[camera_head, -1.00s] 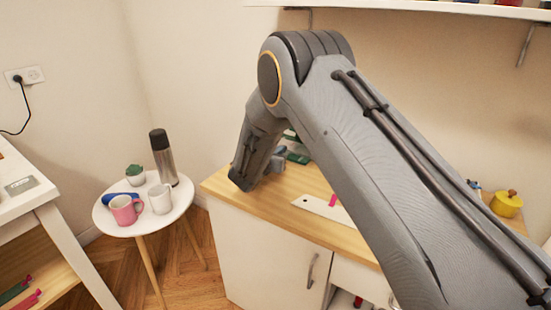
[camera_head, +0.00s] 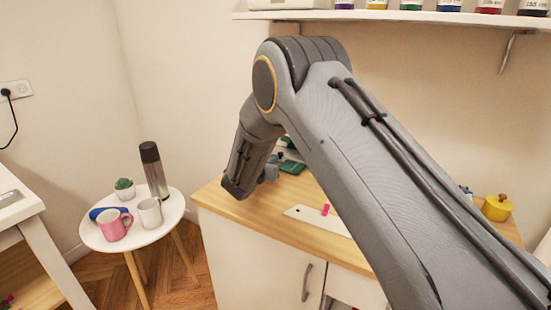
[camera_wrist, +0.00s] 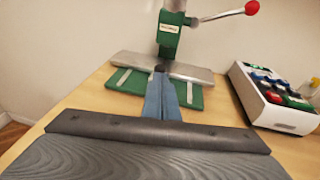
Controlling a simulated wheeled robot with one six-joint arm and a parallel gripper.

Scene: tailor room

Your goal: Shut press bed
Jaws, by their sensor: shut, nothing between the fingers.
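The green press (camera_wrist: 168,40) stands on the wooden counter in the wrist view, with a lever ending in a red knob. Its bed (camera_wrist: 124,80) is a green plate with pale strips, lying in front of the grey plate (camera_wrist: 125,58). My gripper (camera_wrist: 161,72) is shut and empty, pointing at the press, its fingers covering the middle of the bed. I cannot tell whether the tips touch it. In the head view my gripper (camera_head: 270,172) is beside the green press part (camera_head: 292,167), mostly hidden by my arm.
A white tray (camera_wrist: 242,85) with several coloured items stands right of the press. A white board (camera_head: 302,214) and a yellow pot (camera_head: 497,207) are on the counter (camera_head: 240,207). A round white table (camera_head: 165,222) with mugs and a flask stands at left.

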